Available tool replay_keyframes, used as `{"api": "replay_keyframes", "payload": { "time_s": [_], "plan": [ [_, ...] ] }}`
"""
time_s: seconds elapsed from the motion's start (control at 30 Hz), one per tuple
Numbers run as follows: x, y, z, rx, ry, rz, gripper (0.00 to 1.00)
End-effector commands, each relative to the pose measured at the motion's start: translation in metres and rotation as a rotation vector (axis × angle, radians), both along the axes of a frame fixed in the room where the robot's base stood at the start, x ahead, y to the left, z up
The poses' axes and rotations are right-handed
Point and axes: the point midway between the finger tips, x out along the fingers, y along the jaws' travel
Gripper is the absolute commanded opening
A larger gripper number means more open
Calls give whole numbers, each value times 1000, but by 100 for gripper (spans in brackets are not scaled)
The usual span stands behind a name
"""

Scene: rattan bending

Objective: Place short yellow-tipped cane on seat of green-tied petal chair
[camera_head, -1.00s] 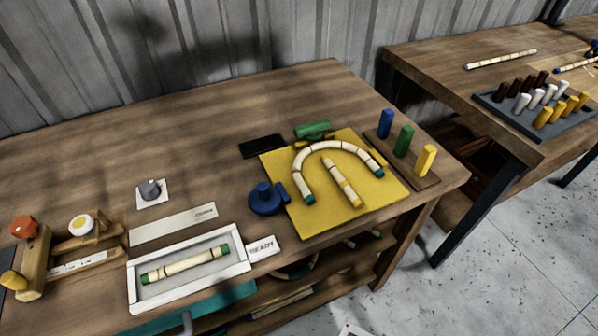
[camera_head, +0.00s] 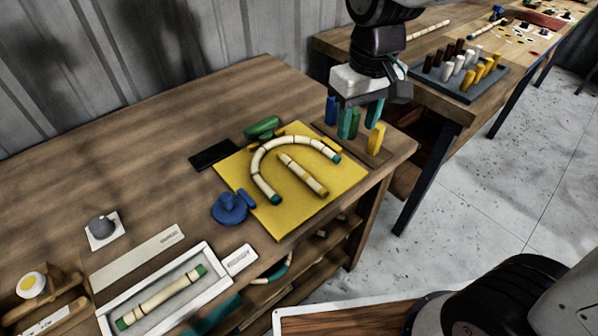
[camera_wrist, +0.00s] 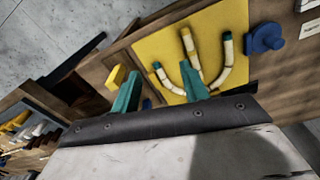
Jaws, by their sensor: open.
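The short straight cane (camera_head: 303,174) with a yellow tip lies on a yellow mat (camera_head: 282,222), inside the arch of a bent cane (camera_head: 262,160) with green tips. In the wrist view, the short cane (camera_wrist: 189,46) and the bent cane (camera_wrist: 226,62) show beyond the fingers. My gripper (camera_head: 360,118) is open and empty, above the back right of the table near the upright pegs. Its two teal fingers also show in the wrist view (camera_wrist: 160,88). I cannot make out a green-tied petal chair in these frames.
A blue round piece (camera_head: 229,209) sits left of the mat. A white tray (camera_head: 214,263) holds a green-tipped cane. A second table bears a peg rack (camera_head: 440,88).

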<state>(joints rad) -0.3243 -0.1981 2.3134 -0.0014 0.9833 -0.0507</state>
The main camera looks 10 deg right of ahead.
Motion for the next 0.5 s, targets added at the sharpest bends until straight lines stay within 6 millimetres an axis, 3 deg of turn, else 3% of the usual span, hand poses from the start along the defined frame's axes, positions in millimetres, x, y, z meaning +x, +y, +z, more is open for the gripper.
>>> {"api": "replay_keyframes", "payload": {
  "time_s": [0.03, 0.2, 0.33, 0.5],
  "plan": [
    [12, 20, -14, -5, 16, 45, 45],
    [39, 72, -51, -14, 33, 155, 45],
    [48, 96, -70, -16, 39, 201, 45],
    [51, 106, -85, -18, 42, 220, 45]
  ]
}}
